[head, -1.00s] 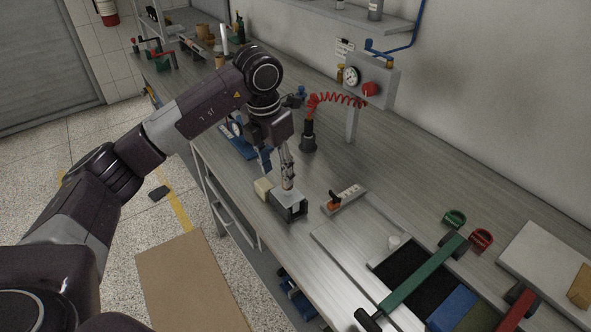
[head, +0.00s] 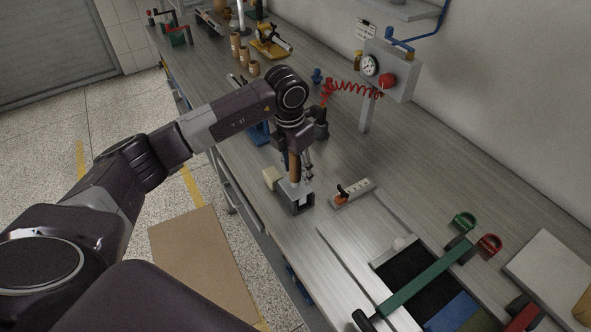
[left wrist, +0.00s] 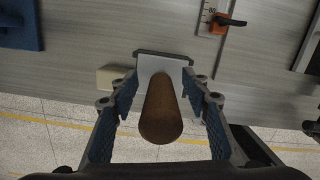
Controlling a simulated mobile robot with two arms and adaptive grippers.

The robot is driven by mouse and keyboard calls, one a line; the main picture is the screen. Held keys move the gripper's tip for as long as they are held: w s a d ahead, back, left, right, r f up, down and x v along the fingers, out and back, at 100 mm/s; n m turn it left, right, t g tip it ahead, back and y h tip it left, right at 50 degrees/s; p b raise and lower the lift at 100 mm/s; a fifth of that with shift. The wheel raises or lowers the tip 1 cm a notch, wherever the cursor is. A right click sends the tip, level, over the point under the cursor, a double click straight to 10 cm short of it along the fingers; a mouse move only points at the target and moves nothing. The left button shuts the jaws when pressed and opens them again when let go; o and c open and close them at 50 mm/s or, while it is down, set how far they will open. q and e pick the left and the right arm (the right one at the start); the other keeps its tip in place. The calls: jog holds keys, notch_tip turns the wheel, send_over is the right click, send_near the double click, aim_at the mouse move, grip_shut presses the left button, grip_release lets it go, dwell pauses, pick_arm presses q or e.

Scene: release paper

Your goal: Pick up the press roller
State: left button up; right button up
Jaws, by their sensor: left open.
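The tool in the holder, apparently the press roller, has a brown rounded handle (head: 294,167) standing upright, with a pale grey flat part below it. In the left wrist view the handle (left wrist: 160,112) points toward the camera. Its lower end sits at a small grey, dark-sided holder (head: 299,207) on the bench; any roller part is hidden. My left gripper (head: 300,180) is above the holder, open. In the left wrist view its two blue-padded fingers (left wrist: 160,98) stand either side of the handle, with a visible gap on each side.
A cream block (head: 271,178) sits close left of the holder, near the bench's front edge. An orange-knobbed plate (head: 352,193) lies to the right. A green bar (head: 428,275) crosses the black area. A red coiled hose (head: 350,88) hangs behind my gripper.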

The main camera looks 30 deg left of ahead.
pick_arm(q)
jog(key=shift+f, duration=0.15)
grip_shut()
jog(key=shift+r, duration=0.2)
dwell(0.3)
